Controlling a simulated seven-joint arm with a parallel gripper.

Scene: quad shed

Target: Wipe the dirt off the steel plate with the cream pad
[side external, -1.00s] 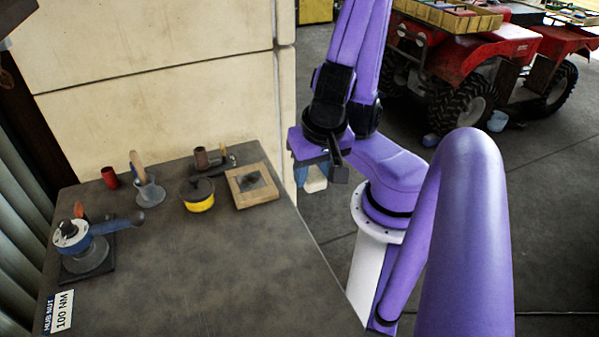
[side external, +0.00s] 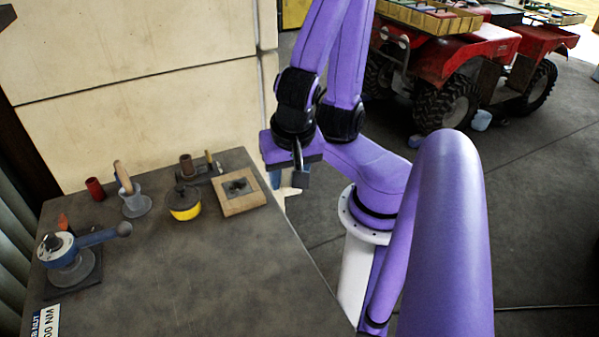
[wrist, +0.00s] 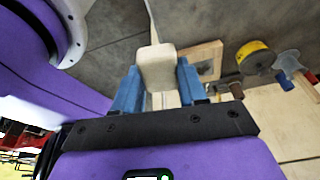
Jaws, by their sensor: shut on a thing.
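My gripper (wrist: 157,82) is shut on the cream pad (wrist: 157,66), which sits between its two blue fingers in the wrist view. In the side view my gripper (side external: 283,180) hangs beyond the table's right edge, partly hidden by my wrist; only a little of the pad shows below it. The steel plate (side external: 230,190) is a small grey square set in a light wooden block on the table, left of my gripper. A dark patch of dirt (side external: 238,186) lies on it. In the wrist view the wooden block (wrist: 214,51) is partly hidden behind the pad and right finger.
A blue-handled tool (side external: 62,250) is far left. The table front (side external: 190,285) is clear.

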